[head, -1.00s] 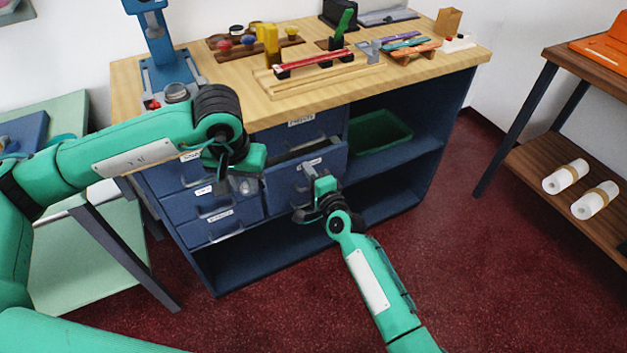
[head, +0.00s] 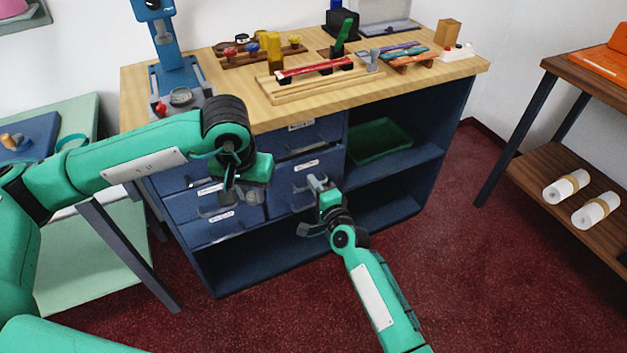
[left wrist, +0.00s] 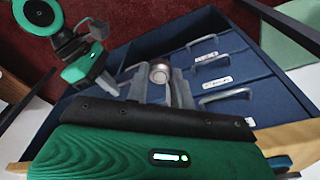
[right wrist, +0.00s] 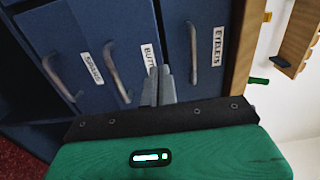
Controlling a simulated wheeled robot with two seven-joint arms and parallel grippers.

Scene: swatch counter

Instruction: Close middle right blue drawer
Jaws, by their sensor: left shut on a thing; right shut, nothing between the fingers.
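The middle right blue drawer (head: 284,188) is in the cabinet's right column and looks flush or nearly flush with its neighbours. In the right wrist view its front (right wrist: 122,30) has a grey handle and a label partly hidden by my fingers. My right gripper (head: 318,182) is shut and empty, its tips at or very near this front, beside the label; contact cannot be told. My left gripper (head: 236,195) is shut on a small round grey metal thing (left wrist: 160,72), held in front of the left drawers.
The blue cabinet has a wooden top (head: 235,100) with tools and racks. A green bin (head: 380,138) sits on the open shelf to the right. A shelf unit with white rolls (head: 566,187) stands at the right. Red floor in front is free.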

